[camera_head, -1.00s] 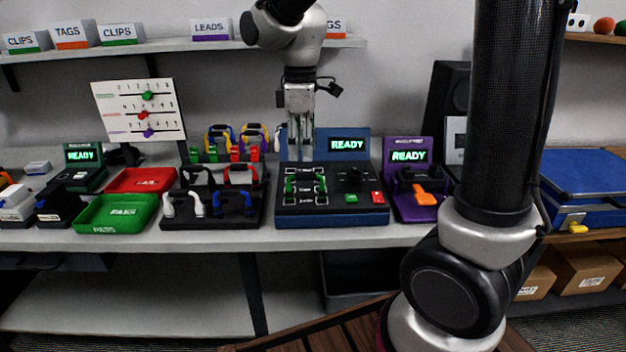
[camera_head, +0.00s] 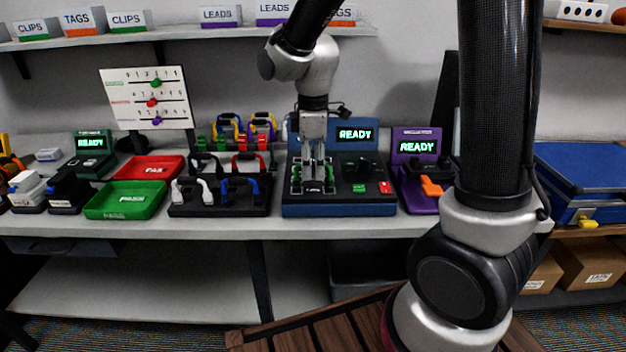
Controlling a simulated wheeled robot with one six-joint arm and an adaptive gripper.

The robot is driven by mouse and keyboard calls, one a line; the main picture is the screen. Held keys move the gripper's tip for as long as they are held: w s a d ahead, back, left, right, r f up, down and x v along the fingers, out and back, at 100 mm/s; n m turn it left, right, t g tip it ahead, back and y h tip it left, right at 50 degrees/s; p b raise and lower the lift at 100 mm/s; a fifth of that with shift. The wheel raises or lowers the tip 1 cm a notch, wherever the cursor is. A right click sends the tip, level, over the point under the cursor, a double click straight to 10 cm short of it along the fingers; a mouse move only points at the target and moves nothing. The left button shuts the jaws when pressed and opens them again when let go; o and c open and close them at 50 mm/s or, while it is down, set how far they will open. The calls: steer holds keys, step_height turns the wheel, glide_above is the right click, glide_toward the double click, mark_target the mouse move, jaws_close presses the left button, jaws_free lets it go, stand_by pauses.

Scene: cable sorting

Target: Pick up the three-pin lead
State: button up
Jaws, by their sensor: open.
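A lead with green ends (camera_head: 329,183) sits on the left part of the blue tester (camera_head: 340,210). My gripper (camera_head: 314,178) points straight down over this lead, with its fingers open around its middle. I cannot tell whether the fingers touch it, as they hide part of it. More leads stand in the black rack (camera_head: 218,210) on the left: a white one (camera_head: 190,187) and a blue one (camera_head: 240,184) in front, a red one (camera_head: 250,160) behind. The pin counts are too small to read, so I cannot tell which lead is three-pin.
The tester's screen (camera_head: 355,134) reads READY. A purple device (camera_head: 416,195) with an orange part stands close on its right. A green tray (camera_head: 125,203) and a red tray (camera_head: 150,168) lie left of the rack. A shelf with labelled bins hangs above.

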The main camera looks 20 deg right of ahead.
steer(key=shift+c, duration=0.2)
jaws_close()
step_height(320, 180, up, 13)
stand_by(0.7)
